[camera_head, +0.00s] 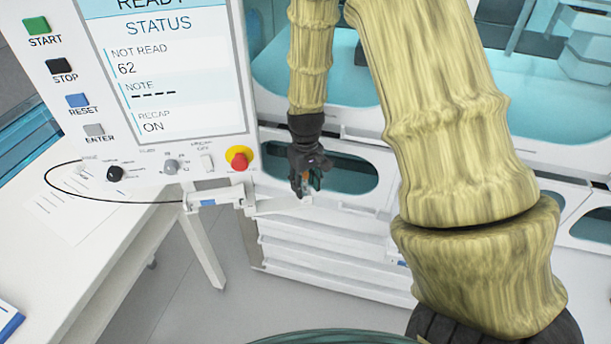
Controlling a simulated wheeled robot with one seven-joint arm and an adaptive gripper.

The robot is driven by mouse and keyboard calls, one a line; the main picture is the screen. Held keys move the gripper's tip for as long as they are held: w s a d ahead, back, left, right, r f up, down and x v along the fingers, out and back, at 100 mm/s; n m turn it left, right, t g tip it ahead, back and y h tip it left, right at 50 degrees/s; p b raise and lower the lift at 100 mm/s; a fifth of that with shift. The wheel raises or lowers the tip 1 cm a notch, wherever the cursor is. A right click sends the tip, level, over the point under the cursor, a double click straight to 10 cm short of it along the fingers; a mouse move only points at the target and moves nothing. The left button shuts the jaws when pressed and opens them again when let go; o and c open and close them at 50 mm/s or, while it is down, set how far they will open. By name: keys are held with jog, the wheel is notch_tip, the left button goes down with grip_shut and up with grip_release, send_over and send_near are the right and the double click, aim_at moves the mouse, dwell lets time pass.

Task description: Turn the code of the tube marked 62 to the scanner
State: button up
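My gripper (307,188) points down beside the white rail that sticks out to the right of the control panel. It is small and dark in this view. A bit of orange shows between its fingers, and a small pale piece shows just below them. I cannot tell whether these belong to a tube or whether the fingers are closed on it. No number or code can be read there. The panel screen (165,70) reads STATUS, NOT READ 62, NOTE with dashes, and RECAP ON. I cannot pick out the scanner for certain.
The control panel has START, STOP, RESET and ENTER buttons, knobs and a red emergency button (238,157). The white rail (283,206) lies close to my gripper. A white table (75,238) with papers stands at left. White cabinets with teal windows fill the back. My arm covers much of the right.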

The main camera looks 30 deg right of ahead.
jog(key=shift+f, duration=0.2)
grip_shut()
jog(key=c, duration=0.8)
grip_release()
jog(key=shift+r+p, duration=0.3)
jog(key=shift+p, duration=0.1)
grip_shut()
